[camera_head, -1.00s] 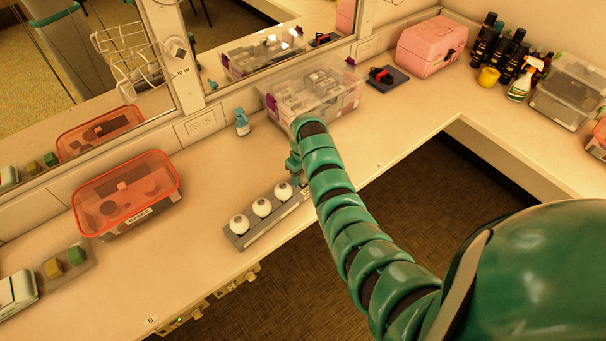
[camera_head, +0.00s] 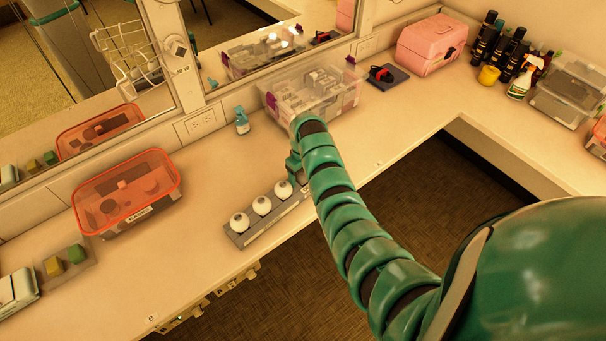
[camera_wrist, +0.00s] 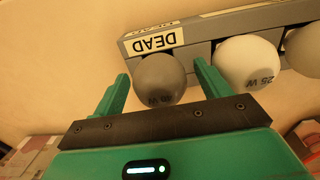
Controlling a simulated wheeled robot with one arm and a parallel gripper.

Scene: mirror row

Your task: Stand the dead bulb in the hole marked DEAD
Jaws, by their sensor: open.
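The dead bulb (camera_wrist: 160,84), a dark grey globe with upside-down lettering, is at the DEAD-labelled end of the grey rack (camera_wrist: 207,29) in the wrist view. It is in line with the white bulbs beside it. Its base is hidden, so how deep it sits does not show. My gripper (camera_wrist: 161,70) is open, one finger on each side of the bulb. The DEAD label (camera_wrist: 155,41) is just behind it. In the head view my gripper (camera_head: 294,165) is at the right end of the rack (camera_head: 245,238), where my arm hides the dead bulb.
Several white bulbs stand in the rack; the nearest (camera_wrist: 248,62) reads 25 W, close beside my right finger. A clear bin (camera_head: 318,92) and a small spray bottle (camera_head: 242,122) stand behind. An orange-lidded box (camera_head: 125,195) is left. The counter's front edge is close to the rack.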

